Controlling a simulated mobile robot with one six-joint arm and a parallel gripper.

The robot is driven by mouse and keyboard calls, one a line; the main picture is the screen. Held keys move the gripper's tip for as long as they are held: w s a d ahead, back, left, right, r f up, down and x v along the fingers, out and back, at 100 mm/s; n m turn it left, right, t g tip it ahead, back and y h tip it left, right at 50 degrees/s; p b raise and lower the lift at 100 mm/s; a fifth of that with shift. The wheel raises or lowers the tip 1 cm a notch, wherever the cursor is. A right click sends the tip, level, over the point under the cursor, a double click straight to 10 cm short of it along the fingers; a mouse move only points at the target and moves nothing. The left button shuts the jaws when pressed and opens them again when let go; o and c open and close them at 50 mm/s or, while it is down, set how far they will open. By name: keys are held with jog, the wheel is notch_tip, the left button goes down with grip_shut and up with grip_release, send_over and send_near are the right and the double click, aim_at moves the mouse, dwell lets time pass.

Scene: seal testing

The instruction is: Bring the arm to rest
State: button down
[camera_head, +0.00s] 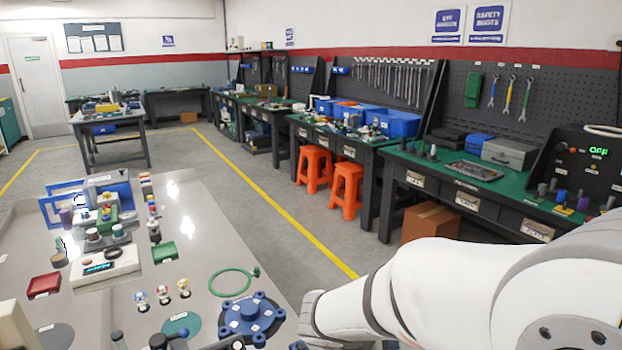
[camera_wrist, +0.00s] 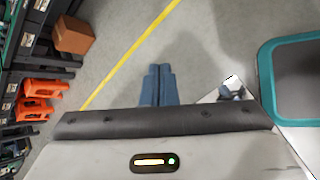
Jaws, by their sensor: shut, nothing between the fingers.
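My gripper (camera_wrist: 158,85) shows in the wrist view, with its two blue-grey fingers side by side and closed together. Nothing is between them. Behind the fingers is open grey floor with a yellow line. In the head view my white arm reaches in from the lower right, beside the right edge of the light grey table (camera_head: 215,215). The fingers cannot be made out in the head view.
On the table are a blue flanged part (camera_head: 250,316), a green ring hose (camera_head: 231,282), a red box (camera_head: 44,285) and a white scale (camera_head: 104,266). Orange stools (camera_head: 346,186) and a cardboard box (camera_head: 430,222) stand by the right-hand workbenches. The aisle floor is clear.

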jog(key=s+r+m+g+y+p, duration=0.2)
jog(key=s+r+m+y, duration=0.4)
jog(key=s+m, duration=0.5)
jog(key=m+y, duration=0.2)
jog(key=m, duration=0.3)
jog(key=shift+d, duration=0.25)
jog(key=shift+r, duration=0.1)
